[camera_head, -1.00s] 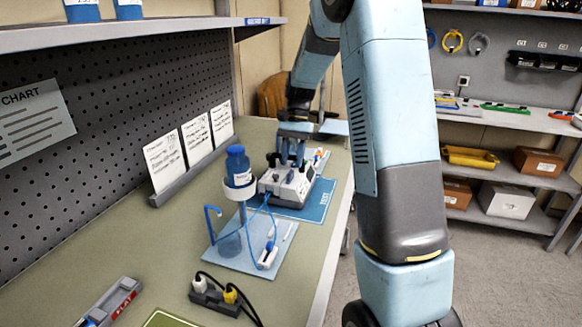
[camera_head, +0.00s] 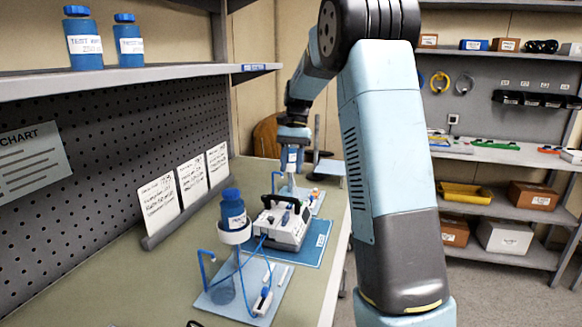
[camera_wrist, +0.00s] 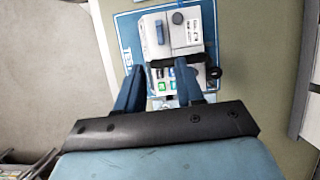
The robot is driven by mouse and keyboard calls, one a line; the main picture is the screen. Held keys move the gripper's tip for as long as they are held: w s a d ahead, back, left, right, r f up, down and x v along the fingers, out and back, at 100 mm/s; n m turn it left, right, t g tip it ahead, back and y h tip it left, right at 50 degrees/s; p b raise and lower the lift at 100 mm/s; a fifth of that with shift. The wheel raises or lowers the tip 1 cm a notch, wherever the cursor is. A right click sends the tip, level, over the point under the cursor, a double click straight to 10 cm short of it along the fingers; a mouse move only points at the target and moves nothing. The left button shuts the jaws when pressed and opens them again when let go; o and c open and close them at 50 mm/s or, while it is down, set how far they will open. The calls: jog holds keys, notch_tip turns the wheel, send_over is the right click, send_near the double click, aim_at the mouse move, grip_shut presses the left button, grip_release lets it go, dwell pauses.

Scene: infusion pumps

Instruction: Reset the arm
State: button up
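My gripper (camera_head: 291,158) hangs from my arm behind and above a white infusion pump (camera_head: 279,222) in the head view. The pump has a dark handle and sits on a blue mat (camera_head: 316,243) on the bench. In the wrist view my gripper (camera_wrist: 158,66) has its two blue fingers spread, with nothing held between them. The pump (camera_wrist: 186,30) lies beyond the fingertips, on its mat (camera_wrist: 128,28). A blue bottle (camera_head: 233,208) stands in a white ring holder in front of the pump, with blue tubing.
Three white cards (camera_head: 187,185) stand along the left of the green bench (camera_head: 125,290). A shelf (camera_head: 150,72) with two blue bottles overhangs it. A metal post stands behind my gripper. Shelves with boxes (camera_head: 505,236) are at the right, beyond open floor.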

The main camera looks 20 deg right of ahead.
jog(key=s+a+r+n+t+h, duration=0.1)
jog(key=s+a+r+n+t, duration=0.2)
jog(key=s, duration=1)
jog(key=s+r+n+t+h, duration=0.15)
jog(key=s+r+t, duration=0.3)
jog(key=s, duration=0.75)
jog(key=s+f+n+t, duration=0.2)
jog(key=s, duration=0.6)
jog(key=shift+s+a+f, duration=0.15)
jog(key=shift+s, duration=0.1)
jog(key=shift+n, duration=0.25)
jog(key=shift+o, duration=0.5)
